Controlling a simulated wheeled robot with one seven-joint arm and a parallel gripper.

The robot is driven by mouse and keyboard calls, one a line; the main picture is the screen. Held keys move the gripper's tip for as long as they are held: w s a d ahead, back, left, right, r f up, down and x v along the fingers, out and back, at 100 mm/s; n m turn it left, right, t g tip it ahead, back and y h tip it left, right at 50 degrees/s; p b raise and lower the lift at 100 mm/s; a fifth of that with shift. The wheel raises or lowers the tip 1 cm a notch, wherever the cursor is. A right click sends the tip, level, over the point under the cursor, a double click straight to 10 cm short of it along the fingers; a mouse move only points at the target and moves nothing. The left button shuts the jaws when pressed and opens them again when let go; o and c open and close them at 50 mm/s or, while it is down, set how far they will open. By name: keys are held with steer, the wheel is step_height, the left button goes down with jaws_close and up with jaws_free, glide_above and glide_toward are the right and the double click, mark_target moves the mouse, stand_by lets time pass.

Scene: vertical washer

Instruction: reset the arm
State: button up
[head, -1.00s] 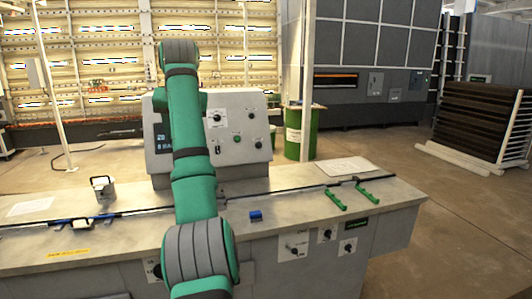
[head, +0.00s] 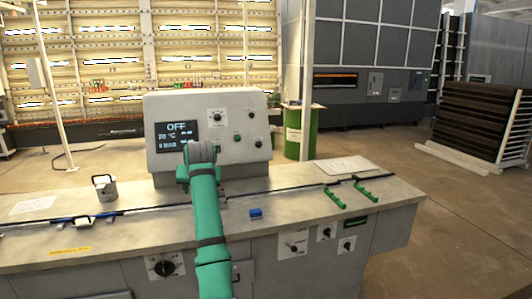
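My green arm (head: 206,215) reaches up from the bottom of the head view, in front of the control console. Its bent joint shows against the lower middle of the console panel. My gripper is not visible. The grey control panel (head: 232,152) stands on the counter, with a dark display reading OFF, 20 °C and a line that looks like 0 BAR. Several knobs and buttons sit on its right half.
The long counter (head: 300,200) carries a metal pot (head: 105,188), a small blue block (head: 256,213) and two green handles (head: 364,192). Front knobs include a large black one (head: 164,267). A green barrel (head: 297,135) stands behind.

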steer(key=s+d+f+t, duration=0.1)
steer(key=s+d+f, duration=0.1)
steer(key=f, duration=0.8)
steer(key=s+d+f, duration=0.1)
steer(key=s+f, duration=0.1)
steer(key=f, duration=0.8)
steer(key=s+d+f+t, duration=0.1)
steer(key=s+d+f, duration=0.1)
steer(key=f, duration=0.8)
steer(key=s+d+f+m+t, duration=0.1)
steer(key=s+d+f, duration=0.3)
steer(key=s+f, duration=0.5)
steer(key=s+d+f, duration=0.4)
steer(key=s+f, duration=0.4)
steer(key=s, duration=0.2)
steer(key=s+d+m+t+h, duration=0.1)
steer(key=s+d, duration=0.2)
steer(key=s, duration=1)
steer(key=s+d+t+h, duration=0.15)
steer(key=s+d, duration=0.25)
steer(key=s, duration=1)
steer(key=s+d+r+t, duration=0.2)
steer(key=s+d+r, duration=0.1)
steer(key=s+r, duration=1.2)
steer(key=s, duration=0.3)
steer(key=shift+d+r+h, duration=0.2)
steer(key=shift+h, duration=0.15)
